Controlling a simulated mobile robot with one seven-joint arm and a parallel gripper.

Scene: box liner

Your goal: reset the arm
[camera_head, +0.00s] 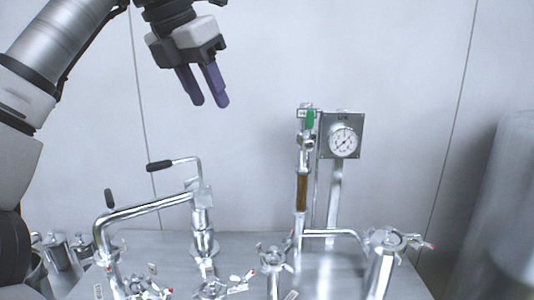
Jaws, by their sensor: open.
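My gripper (210,102) hangs in the upper left part of the head view. Its two purple fingers point down and slightly right. They are a little apart with nothing between them, so it is open and empty. It is in free air above the metal fittings, with the plain wall behind it. My arm comes in from the left edge.
Clamped metal vessels (383,262) line the front. A large cylinder (505,200) stands at right. The upper middle is clear.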

